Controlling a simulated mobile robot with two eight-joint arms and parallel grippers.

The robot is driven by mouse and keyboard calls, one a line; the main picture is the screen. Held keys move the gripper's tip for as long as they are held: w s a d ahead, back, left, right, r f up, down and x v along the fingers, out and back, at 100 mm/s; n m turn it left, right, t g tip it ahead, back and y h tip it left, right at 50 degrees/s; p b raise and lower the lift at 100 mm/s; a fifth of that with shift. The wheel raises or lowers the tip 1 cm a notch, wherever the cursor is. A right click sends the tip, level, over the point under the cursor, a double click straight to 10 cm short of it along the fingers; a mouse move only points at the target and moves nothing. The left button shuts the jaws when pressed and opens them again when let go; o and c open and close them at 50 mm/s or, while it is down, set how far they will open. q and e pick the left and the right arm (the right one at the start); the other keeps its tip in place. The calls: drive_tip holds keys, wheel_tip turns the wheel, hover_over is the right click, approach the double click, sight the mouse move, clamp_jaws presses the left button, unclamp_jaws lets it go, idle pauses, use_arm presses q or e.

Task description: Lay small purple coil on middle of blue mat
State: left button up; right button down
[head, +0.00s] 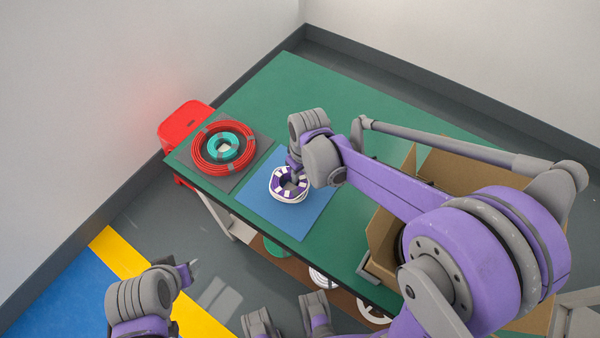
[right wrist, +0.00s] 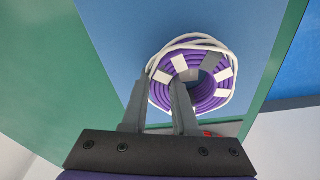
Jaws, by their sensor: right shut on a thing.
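The small purple coil (head: 291,189) has white bands and a loose white loop around its edge. It is over the blue mat (head: 305,220), near the mat's middle; I cannot tell whether it touches the mat. My right gripper (head: 292,173) is shut on it. In the right wrist view, the fingers (right wrist: 165,95) grip the near side of the purple coil (right wrist: 208,92), one finger by its hole and one outside. Blue mat (right wrist: 135,45) shows around the coil. My left gripper (head: 192,273) is away from the table at lower left; its jaw opening is unclear.
A red coil (head: 196,150) with a teal coil (head: 240,148) inside it lies on a grey mat (head: 205,180) left of the blue mat. An open cardboard box (head: 382,240) stands at the right. Coils lie on a lower shelf. The back of the green table (head: 290,80) is clear.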

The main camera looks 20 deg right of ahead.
drive_tip(key=c, duration=1.1)
unclamp_jaws()
drive_tip(key=shift+f, duration=0.15)
drive_tip(key=shift+c, duration=0.2)
drive_tip(key=o, duration=0.5)
drive_tip(key=shift+c, duration=0.2)
drive_tip(key=shift+r, duration=0.55)
wheel_tip(320, 180, up, 11)
drive_tip(key=s+p, duration=0.1)
drive_tip(key=p, duration=0.1)
drive_tip(key=shift+s+d+r, duration=0.15)
drive_tip(key=shift+s+d, duration=0.05)
drive_tip(key=shift+d, duration=0.05)
